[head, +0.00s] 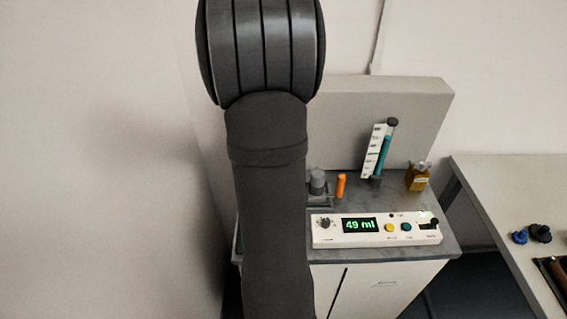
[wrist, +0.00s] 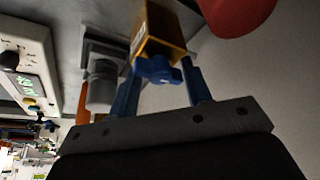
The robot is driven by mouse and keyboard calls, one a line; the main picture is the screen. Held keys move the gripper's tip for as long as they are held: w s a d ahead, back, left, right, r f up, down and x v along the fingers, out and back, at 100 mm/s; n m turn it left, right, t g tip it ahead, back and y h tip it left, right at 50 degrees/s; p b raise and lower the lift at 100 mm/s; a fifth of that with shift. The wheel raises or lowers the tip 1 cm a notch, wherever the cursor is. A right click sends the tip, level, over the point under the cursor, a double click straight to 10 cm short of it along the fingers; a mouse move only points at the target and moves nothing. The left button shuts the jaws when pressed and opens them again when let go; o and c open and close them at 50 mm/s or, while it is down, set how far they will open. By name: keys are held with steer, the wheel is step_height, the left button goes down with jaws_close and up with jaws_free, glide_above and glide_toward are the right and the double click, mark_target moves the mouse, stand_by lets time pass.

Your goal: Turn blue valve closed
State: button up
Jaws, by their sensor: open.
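The blue valve knob (wrist: 158,69) is a small lobed handle on the end of a brass-coloured block (wrist: 155,30) in the wrist view. My gripper (wrist: 161,76) is open, with one blue finger on each side of the knob. The fingertips are close to the knob; I cannot tell whether either touches it. In the head view my dark arm covers the left part of the machine, and the blue valve and gripper are hidden behind it.
A grey cylinder (head: 318,182) and an orange post (head: 341,186) stand close beside the valve. A control panel (head: 376,240) reads 49 ml. A teal-filled column (head: 383,155) and a brass block (head: 418,178) stand further right. A red rounded thing (wrist: 235,12) is near the fingers.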

jaws_close()
